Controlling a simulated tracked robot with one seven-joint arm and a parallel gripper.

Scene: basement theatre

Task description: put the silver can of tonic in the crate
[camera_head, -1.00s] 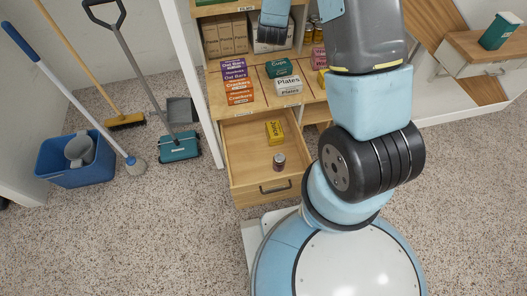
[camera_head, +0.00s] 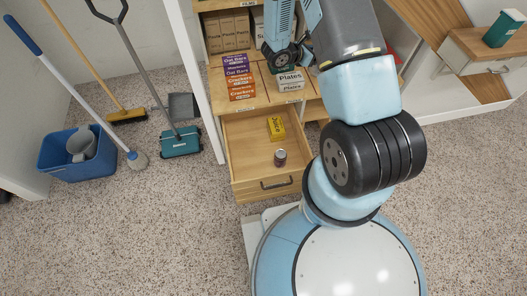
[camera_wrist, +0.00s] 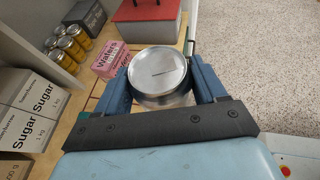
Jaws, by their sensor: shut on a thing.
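My gripper (camera_wrist: 160,78) is shut on a round silver can (camera_wrist: 157,70) in the wrist view, with one blue finger on each side. The can's flat round top faces the camera; its label is hidden. In the head view my gripper's fingers and the can cannot be made out; my wrist hangs in front of the shelf unit. I cannot make out a crate for certain in either view.
An open wooden drawer (camera_head: 247,160) holds a yellow box (camera_head: 276,127) and a small dark can (camera_head: 280,157). Food boxes (camera_head: 238,75) stand above it. The wrist view shows a pink wafers box (camera_wrist: 108,60), sugar boxes (camera_wrist: 30,110), jars (camera_wrist: 70,45) and a red-topped container (camera_wrist: 145,10).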

